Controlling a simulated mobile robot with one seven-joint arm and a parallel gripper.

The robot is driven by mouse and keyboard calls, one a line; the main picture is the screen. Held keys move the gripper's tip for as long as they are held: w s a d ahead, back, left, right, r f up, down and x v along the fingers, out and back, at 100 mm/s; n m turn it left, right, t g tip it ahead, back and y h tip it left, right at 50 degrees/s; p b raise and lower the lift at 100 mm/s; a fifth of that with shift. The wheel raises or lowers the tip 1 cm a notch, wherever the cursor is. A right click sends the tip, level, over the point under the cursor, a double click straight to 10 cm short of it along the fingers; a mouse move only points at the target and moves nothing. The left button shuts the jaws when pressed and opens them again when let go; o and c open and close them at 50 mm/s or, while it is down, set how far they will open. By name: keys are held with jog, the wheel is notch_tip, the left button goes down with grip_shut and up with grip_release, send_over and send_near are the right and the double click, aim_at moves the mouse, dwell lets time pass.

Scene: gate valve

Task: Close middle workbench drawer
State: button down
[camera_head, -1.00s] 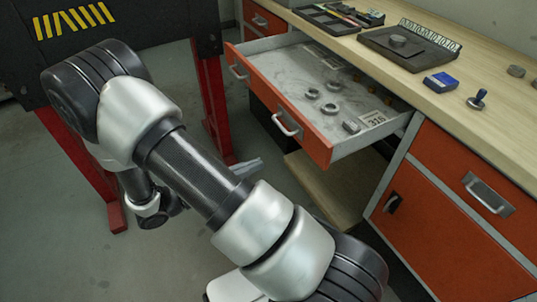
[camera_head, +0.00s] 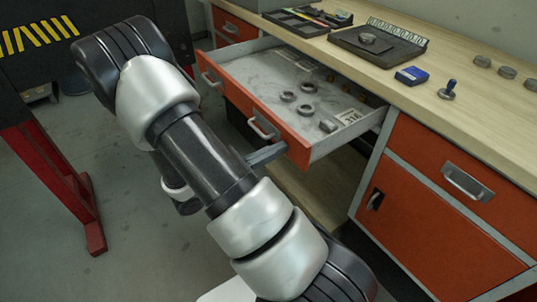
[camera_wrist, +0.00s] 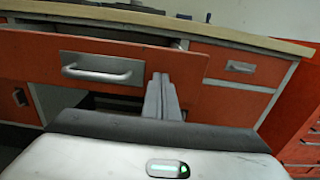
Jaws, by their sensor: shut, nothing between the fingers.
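The middle workbench drawer (camera_head: 237,97) is pulled out, its orange front standing well clear of the bench. It has two silver handles; the nearer handle (camera_head: 262,126) also shows in the wrist view (camera_wrist: 102,69). My gripper (camera_head: 284,148) is shut and empty, mostly behind my arm in the head view, with its fingertips at the lower near end of the drawer front. In the wrist view my fingers (camera_wrist: 161,80) point at the orange front (camera_wrist: 185,72), just right of the handle. I cannot tell whether they touch it.
The wooden benchtop (camera_head: 440,105) holds a dark tray (camera_head: 375,45), a blue box (camera_head: 411,75) and a blue-handled stamp (camera_head: 449,90). Metal rings (camera_head: 305,109) lie in the drawer. An orange cupboard (camera_head: 430,225) stands right. A red-legged frame (camera_head: 60,180) stands left. Floor between is clear.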

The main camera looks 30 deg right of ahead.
aim_at(325, 134)
dwell(0.3)
jog(key=d, duration=2.1)
jog(key=w+d, duration=0.1)
jog(key=d, duration=0.9)
jog(key=shift+d+p, duration=0.25)
jog(key=shift+p, duration=0.15)
jog(key=shift+d, duration=0.5)
jog(key=shift+d+r, duration=0.1)
jog(key=shift+r, duration=0.15)
jog(key=shift+w, duration=0.1)
jog(key=a, duration=0.4)
jog(key=a+p, duration=0.1)
jog(key=a, duration=0.4)
jog(key=a+p, duration=0.1)
jog(key=a, duration=0.4)
jog(key=shift+s+a+f, duration=0.25)
jog(key=shift+s, duration=0.1)
